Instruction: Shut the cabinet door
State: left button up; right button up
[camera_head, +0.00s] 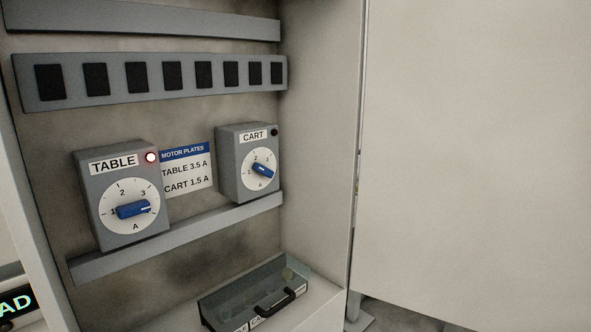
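The cabinet (319,120) stands open and I look into its inside. Its door appears to be the large plain pale panel (480,150) on the right, swung out from the cabinet's right edge. No handle shows on the part of the panel in view. Neither of my grippers is in the picture.
Inside are a TABLE dial box (119,165) with a lit red lamp, a CART dial box (233,188) with a dark lamp, and a motor plates label (187,168). A grey tray with a black handle (275,303) sits on the cabinet floor. Part of a lit display (16,304) shows at lower left.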

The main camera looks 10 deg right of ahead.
aim_at(474, 212)
jog(key=l+u, duration=0.1)
jog(key=l, duration=0.55)
jog(key=k+l+u, duration=0.1)
jog(key=l, duration=0.55)
jog(key=l+u, duration=0.2)
jog(key=l, duration=0.25)
jog(key=k+l+u, duration=0.15)
jog(key=l, duration=0.3)
jog(key=k+l+u, duration=0.2)
jog(key=l, duration=0.25)
jog(key=l+u, duration=0.2)
jog(key=l, duration=0.25)
jog(key=k+l+u, duration=0.15)
jog(key=l, duration=0.25)
jog(key=k+l+u, duration=0.35)
jog(key=l, duration=0.35)
jog(key=i+l+u, duration=0.1)
jog(key=l+u, duration=0.25)
jog(key=l, duration=0.5)
jog(key=l+u, duration=0.3)
jog(key=l, duration=0.6)
